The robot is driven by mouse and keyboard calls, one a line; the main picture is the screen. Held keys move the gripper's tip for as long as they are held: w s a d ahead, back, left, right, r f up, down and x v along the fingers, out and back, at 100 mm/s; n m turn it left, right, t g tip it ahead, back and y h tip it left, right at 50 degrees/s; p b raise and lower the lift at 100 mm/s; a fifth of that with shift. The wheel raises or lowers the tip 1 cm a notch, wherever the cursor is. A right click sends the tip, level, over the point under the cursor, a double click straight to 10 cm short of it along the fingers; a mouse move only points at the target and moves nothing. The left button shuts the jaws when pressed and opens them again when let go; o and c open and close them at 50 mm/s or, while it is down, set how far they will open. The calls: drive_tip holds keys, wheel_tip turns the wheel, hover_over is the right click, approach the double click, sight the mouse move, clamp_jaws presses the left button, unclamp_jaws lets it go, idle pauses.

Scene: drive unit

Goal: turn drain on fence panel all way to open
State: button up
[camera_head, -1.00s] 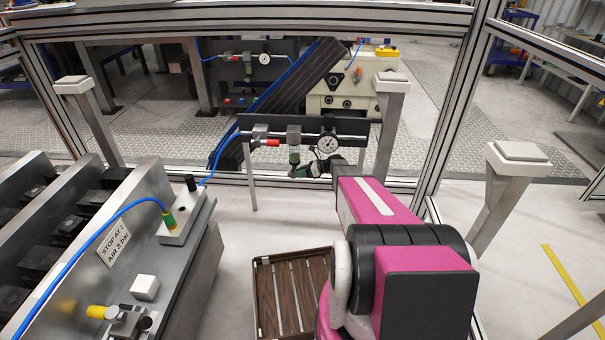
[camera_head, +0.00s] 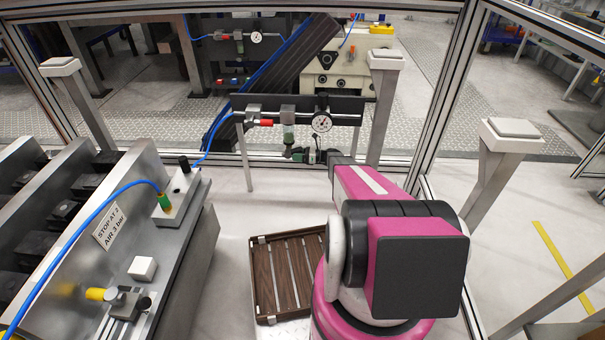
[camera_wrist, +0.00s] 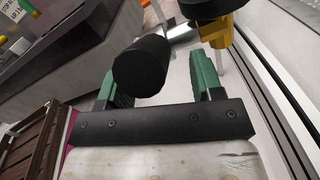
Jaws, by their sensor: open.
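The dark fence panel (camera_head: 345,104) stands ahead in the head view. My gripper (camera_head: 305,156) is low in front of the panel, just below the gauge. In the wrist view its two green fingers (camera_wrist: 157,80) are apart. A black cylinder (camera_wrist: 142,66) on a silver stem shows between and beyond them; contact cannot be told. I cannot make out which part is the drain.
A yellow-gold fitting (camera_wrist: 216,45) lies beyond the right finger. Fence posts (camera_head: 382,110) and rails frame the panel. A metal bench (camera_head: 160,235) with a blue hose stands left. Floor between bench and panel is clear.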

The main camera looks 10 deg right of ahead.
drive_tip(key=v, duration=1.1)
drive_tip(key=s+a+r+n+g+h, duration=0.2)
drive_tip(key=s+a+r+n+h, duration=0.2)
drive_tip(key=s+n, duration=0.2)
drive_tip(key=s+a+r+n+g+h, duration=0.2)
drive_tip(key=s+a+r+n+h, duration=0.2)
drive_tip(key=s+n, duration=0.3)
drive_tip(key=s+a+r+n+g+h, duration=0.2)
drive_tip(key=s+a+r+n+h, duration=0.3)
drive_tip(key=s, duration=0.6)
drive_tip(key=shift+s+a+n+h, duration=0.3)
drive_tip(key=shift+n, duration=0.4)
drive_tip(key=shift+w, duration=0.1)
